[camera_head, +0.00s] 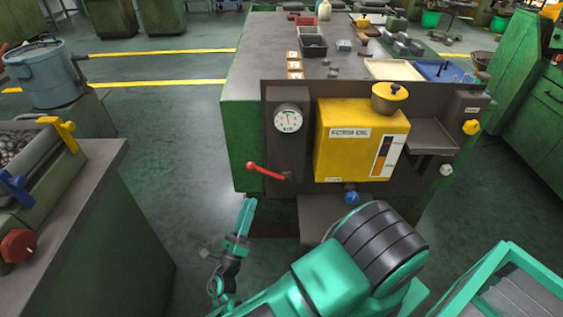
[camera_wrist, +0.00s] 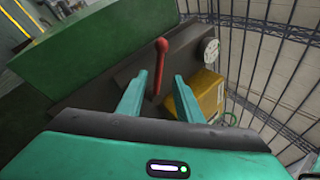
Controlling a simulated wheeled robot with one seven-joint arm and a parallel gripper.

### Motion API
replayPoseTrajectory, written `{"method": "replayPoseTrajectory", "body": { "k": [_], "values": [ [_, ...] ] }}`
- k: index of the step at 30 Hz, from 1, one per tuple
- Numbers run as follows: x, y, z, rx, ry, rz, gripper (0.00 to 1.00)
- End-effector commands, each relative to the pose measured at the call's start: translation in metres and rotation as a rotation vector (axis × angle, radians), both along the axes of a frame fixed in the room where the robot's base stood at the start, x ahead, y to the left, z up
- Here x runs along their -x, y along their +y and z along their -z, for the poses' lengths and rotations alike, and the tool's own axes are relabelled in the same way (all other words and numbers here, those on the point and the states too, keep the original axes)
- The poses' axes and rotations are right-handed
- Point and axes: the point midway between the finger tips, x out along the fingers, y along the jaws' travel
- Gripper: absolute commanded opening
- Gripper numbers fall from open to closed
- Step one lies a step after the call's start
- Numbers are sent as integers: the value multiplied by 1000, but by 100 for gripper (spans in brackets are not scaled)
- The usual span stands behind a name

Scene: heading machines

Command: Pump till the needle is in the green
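The red pump lever (camera_head: 268,172) sticks out to the left from the front panel of the machine, its grip end raised. The round white gauge (camera_head: 288,118) is above it; its needle points roughly upward, but its colour zones are too small to read. My gripper (camera_head: 249,203) is just below and left of the lever in the head view, apart from it. In the wrist view my gripper (camera_wrist: 161,75) is open and empty, with the lever (camera_wrist: 161,65) showing in the gap between the fingers. The gauge (camera_wrist: 211,50) is to the right there.
A yellow oil tank (camera_head: 350,145) with a brass-coloured cap is right of the gauge, with a blue knob (camera_head: 351,197) below it. A dark shelf (camera_head: 430,135) is at right. A bench (camera_head: 75,215) stands at left. Floor is clear between bench and machine.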

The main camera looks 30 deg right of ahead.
Motion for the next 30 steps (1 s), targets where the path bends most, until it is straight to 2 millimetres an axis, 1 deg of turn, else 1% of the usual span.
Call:
{"method": "replayPoseTrajectory", "body": {
  "k": [5, 14, 21, 30],
  "values": [
    [3, -16, -10, -144, -47, 94, 32],
    [16, -52, -34, -463, -220, 324, 32],
    [30, -77, -56, -683, -406, 516, 32],
    [50, -104, -89, -908, -685, 760, 32]
  ]
}}
